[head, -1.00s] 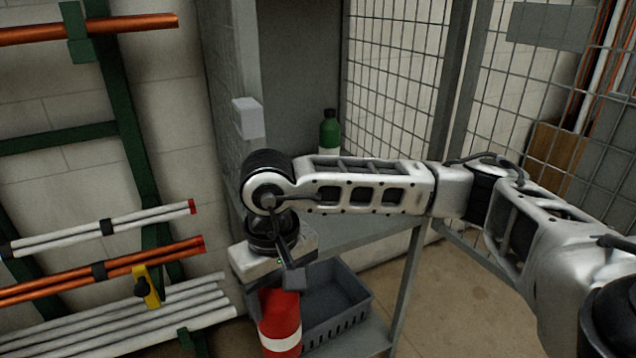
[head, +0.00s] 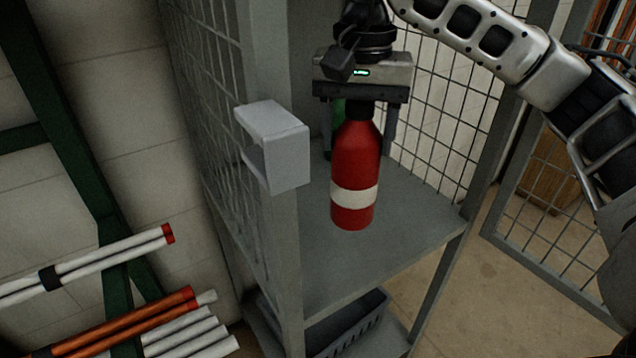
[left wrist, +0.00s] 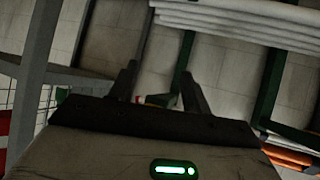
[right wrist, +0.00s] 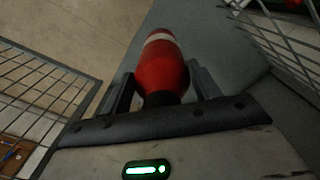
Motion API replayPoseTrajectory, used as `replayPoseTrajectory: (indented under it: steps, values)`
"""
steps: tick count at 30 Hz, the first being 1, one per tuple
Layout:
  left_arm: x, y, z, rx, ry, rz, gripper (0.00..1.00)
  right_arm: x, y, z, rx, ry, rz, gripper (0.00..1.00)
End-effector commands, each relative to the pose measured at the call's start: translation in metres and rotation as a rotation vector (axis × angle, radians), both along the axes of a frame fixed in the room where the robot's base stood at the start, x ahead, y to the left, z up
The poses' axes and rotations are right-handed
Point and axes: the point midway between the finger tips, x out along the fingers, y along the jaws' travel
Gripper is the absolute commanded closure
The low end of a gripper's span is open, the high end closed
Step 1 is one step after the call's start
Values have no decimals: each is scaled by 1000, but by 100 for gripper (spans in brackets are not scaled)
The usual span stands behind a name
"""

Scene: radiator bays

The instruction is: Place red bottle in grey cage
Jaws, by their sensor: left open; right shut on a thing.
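The red bottle (head: 354,165), with a white band and dark neck, hangs upright below my right gripper (head: 360,112) in the head view. The right gripper is shut on its neck. In the right wrist view the bottle (right wrist: 161,67) sits between the fingers (right wrist: 162,92). The grey cage (head: 273,235) has mesh walls and a grey shelf (head: 415,215); the bottle is in front of or over that shelf, and I cannot tell whether its base touches. My left gripper (left wrist: 160,92) is open and empty in the left wrist view; it is outside the head view.
A green bottle (head: 338,112) stands at the back of the shelf, mostly hidden behind my right gripper and the red bottle. A light grey box (head: 287,150) juts from the cage's front left post. A dark crate (head: 350,325) sits below the shelf. Racked pipes (head: 110,255) are at left.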

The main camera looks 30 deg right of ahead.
Motion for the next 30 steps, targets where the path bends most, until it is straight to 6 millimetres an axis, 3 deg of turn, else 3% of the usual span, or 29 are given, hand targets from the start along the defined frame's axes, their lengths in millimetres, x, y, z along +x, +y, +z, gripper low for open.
replayPoseTrajectory:
  steps: [5,14,18,24,30]
  values:
    - [1,0,0,-5,-5,1,52,12,-12,4,8,1,-49,98]
    - [-1,0,-6,-10,4,2,52,73,-44,-29,10,3,-46,98]
    - [-1,-1,-5,-11,3,3,52,93,-57,-53,7,4,-45,98]
    - [-1,-1,-1,-9,2,5,52,112,-67,-77,7,1,-42,98]
    - [0,0,0,-6,2,5,52,119,-71,-87,6,-1,-41,98]
